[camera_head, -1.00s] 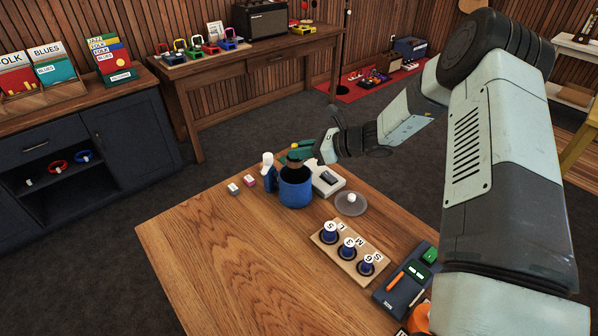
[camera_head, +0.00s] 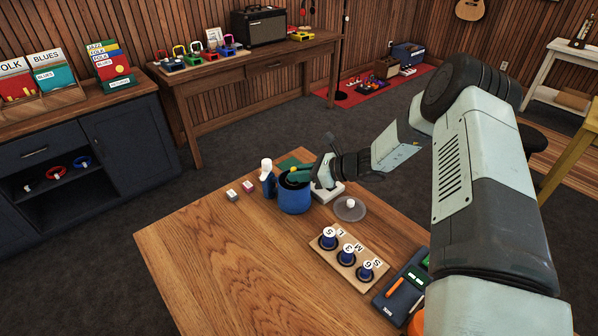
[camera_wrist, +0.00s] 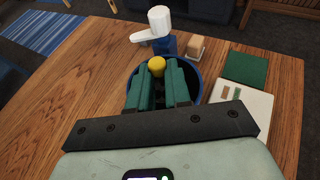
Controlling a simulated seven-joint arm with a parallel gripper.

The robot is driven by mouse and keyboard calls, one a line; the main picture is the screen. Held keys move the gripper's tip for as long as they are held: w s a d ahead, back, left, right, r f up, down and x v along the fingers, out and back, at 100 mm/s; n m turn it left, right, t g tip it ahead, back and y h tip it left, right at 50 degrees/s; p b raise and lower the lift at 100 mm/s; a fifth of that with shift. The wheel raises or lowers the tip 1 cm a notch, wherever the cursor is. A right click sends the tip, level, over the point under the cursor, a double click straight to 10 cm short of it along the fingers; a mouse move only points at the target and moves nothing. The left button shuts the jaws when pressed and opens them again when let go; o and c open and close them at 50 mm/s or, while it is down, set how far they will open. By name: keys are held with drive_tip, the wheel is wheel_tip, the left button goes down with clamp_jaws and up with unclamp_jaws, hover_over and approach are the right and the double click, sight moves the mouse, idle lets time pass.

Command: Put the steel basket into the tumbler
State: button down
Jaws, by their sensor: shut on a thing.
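The blue tumbler (camera_head: 294,199) stands upright near the far edge of the wooden table. In the wrist view its rim (camera_wrist: 196,72) curves around my fingertips. My gripper (camera_wrist: 157,85), with green fingers, is shut on the steel basket, of which the yellow knob (camera_wrist: 156,67) shows between the fingers. In the head view my gripper (camera_head: 297,177) is at the tumbler's mouth. The basket's body is hidden by the fingers and the tumbler wall, so its depth inside cannot be told.
A blue bottle with a white top (camera_head: 267,177) stands close left of the tumbler. A white device (camera_head: 329,192) and a round lid (camera_head: 350,209) lie to the right. A wooden board with several blue pegs (camera_head: 345,257) is nearer. The table's left front is clear.

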drive_tip(key=shift+f, duration=0.15)
drive_tip(key=c, duration=1.1)
unclamp_jaws()
drive_tip(key=shift+r, duration=0.3)
drive_tip(key=v, duration=1.2)
drive_tip(key=shift+r, duration=0.35)
